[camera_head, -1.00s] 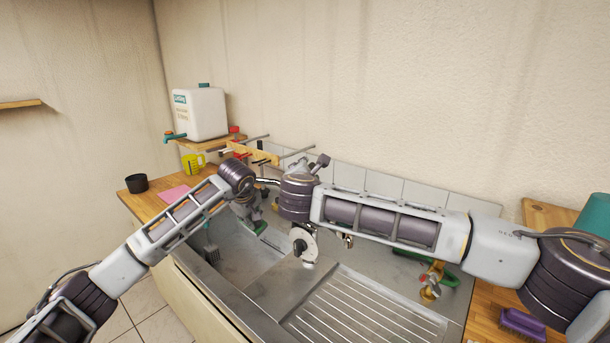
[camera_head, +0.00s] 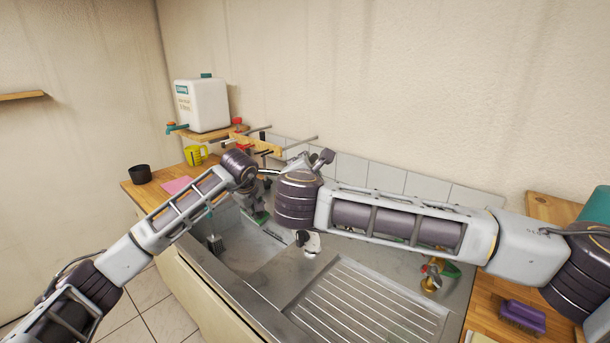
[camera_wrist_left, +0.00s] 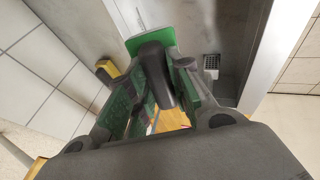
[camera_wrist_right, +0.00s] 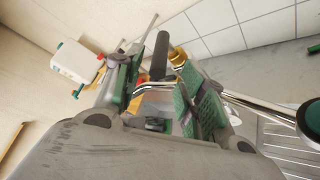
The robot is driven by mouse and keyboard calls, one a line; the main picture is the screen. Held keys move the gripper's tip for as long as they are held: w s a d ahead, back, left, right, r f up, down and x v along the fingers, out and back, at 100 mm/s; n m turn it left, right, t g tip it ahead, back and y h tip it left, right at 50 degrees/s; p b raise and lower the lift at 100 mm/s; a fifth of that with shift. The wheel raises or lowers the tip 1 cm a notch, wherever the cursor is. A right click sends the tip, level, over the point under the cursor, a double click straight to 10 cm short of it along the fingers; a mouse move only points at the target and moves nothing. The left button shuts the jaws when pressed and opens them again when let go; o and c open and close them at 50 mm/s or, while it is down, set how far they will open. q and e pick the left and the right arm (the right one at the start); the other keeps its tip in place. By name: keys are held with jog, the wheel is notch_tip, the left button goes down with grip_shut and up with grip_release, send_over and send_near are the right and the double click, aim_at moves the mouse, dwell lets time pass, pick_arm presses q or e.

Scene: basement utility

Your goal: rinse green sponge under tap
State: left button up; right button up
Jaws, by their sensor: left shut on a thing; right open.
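My left gripper (camera_head: 251,203) is over the left end of the steel sink (camera_head: 262,250), below my wrist. A green edge of the sponge also shows in the head view (camera_head: 261,217). My right gripper (camera_wrist_right: 165,95) is open beside the chrome tap pipe (camera_wrist_right: 250,103). A dark cylindrical handle and a brass fitting (camera_wrist_right: 178,56) show beyond and between its fingers. In the head view my right wrist hides most of the tap. I see no water running.
A white jug (camera_head: 203,105) stands on a wooden shelf at the back left. A yellow mug (camera_head: 196,155), black cup (camera_head: 139,174) and pink cloth (camera_head: 178,185) lie on the left counter. A purple brush (camera_head: 521,316) lies on the right counter.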

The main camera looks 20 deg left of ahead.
jog(key=shift+v, duration=2.5)
jog(key=shift+c, duration=0.3)
